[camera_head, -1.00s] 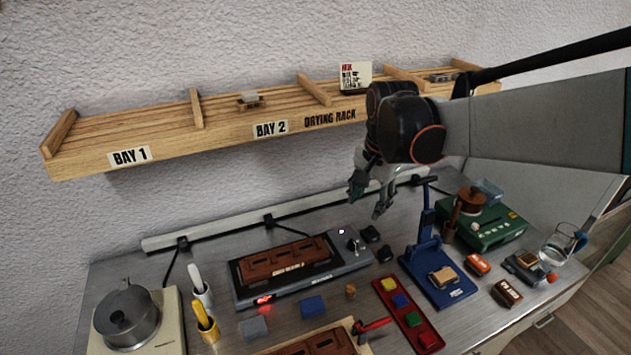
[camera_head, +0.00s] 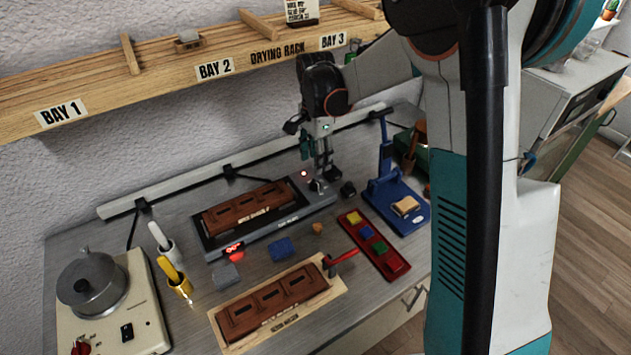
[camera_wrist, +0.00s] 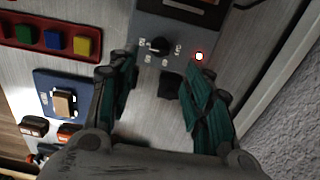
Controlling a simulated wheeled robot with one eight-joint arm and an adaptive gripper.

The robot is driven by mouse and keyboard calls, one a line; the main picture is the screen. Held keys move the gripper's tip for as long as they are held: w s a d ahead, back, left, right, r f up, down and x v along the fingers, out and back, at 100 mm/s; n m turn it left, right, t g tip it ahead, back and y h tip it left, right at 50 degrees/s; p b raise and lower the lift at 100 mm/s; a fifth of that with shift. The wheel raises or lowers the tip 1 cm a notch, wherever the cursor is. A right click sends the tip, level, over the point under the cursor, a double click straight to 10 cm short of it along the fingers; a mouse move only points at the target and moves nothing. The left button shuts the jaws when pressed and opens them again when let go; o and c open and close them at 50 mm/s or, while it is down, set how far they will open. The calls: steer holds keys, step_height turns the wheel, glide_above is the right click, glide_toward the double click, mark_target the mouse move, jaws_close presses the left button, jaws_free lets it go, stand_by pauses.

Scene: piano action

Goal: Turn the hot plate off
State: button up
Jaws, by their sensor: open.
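The grey hot plate (camera_head: 290,216) stands at the back of the bench with a brown moulded block (camera_head: 250,205) on top. A red display (camera_head: 234,251) glows on its front. Its black knob (camera_wrist: 158,46) sits on the right-end panel, with a lit red lamp (camera_wrist: 199,56) beside it. My gripper (camera_head: 325,172) is over that end of the plate. In the wrist view my gripper (camera_wrist: 160,82) is open and empty, its teal fingers spread to either side below the knob. I cannot tell its height above the panel.
A blue press stand (camera_head: 402,205) and a red tray of coloured blocks (camera_head: 393,268) stand to the right. A small black block (camera_head: 348,189) lies close by the knob end. A pot (camera_head: 92,285) sits on a cream base at left. The drying rack shelf (camera_head: 180,75) hangs above.

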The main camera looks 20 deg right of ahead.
mark_target(315, 181)
step_height(315, 181, down, 9)
steer(key=shift+r+b, duration=0.15)
steer(key=shift+b, duration=0.85)
steer(key=shift+c, duration=0.6)
jaws_close()
